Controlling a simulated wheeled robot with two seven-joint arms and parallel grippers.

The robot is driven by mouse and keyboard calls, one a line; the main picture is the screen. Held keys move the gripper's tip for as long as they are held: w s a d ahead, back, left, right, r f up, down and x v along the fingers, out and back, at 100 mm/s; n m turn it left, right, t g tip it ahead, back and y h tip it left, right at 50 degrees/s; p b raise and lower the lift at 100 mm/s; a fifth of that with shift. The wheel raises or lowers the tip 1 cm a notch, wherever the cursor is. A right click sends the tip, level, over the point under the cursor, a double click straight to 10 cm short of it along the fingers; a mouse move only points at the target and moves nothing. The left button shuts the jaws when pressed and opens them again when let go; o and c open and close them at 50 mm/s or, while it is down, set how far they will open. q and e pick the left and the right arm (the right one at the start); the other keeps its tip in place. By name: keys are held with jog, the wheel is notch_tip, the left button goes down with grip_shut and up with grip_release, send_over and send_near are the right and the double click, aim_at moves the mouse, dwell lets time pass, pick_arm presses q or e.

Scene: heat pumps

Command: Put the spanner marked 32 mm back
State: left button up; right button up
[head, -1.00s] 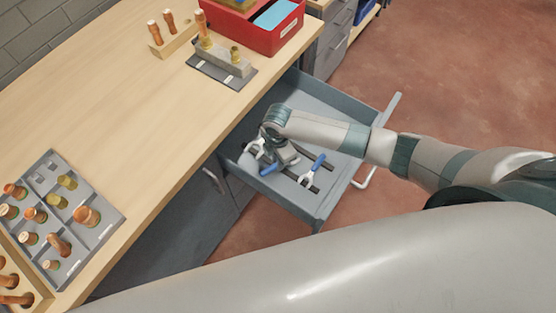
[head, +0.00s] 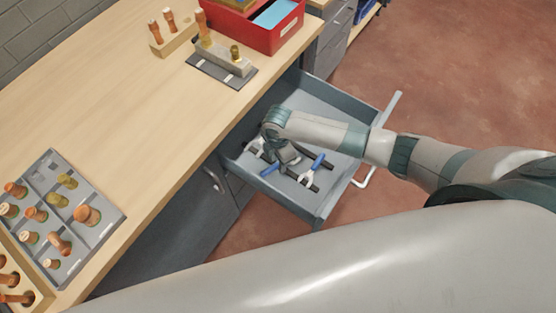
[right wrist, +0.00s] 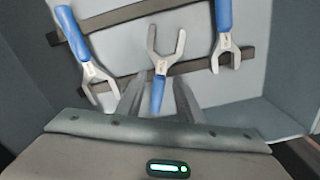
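The open drawer (head: 345,183) holds spanners with blue handles and grey open jaws. One spanner (head: 309,171) lies right of my right gripper (head: 287,158) in the head view. Another (head: 257,149) shows to its left. In the right wrist view, a left spanner (right wrist: 89,70) and a right spanner (right wrist: 225,45) point their jaws down. A middle spanner (right wrist: 163,66) points its jaws up, its handle between the fingers of my right gripper (right wrist: 160,92). I cannot tell whether the fingers press on it. The 32 mm marking is not readable. My left gripper is out of view.
Dark holder strips (right wrist: 130,81) cross the drawer floor. The drawer walls and the bench edge (head: 190,182) are close to my right arm. A red box (head: 262,28), a grey block (head: 222,58) and a tray of pegs (head: 100,231) stand on the bench.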

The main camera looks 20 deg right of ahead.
notch_tip(320, 180, up, 12)
jog(key=b, duration=0.1)
dwell(0.5)
dwell(0.6)
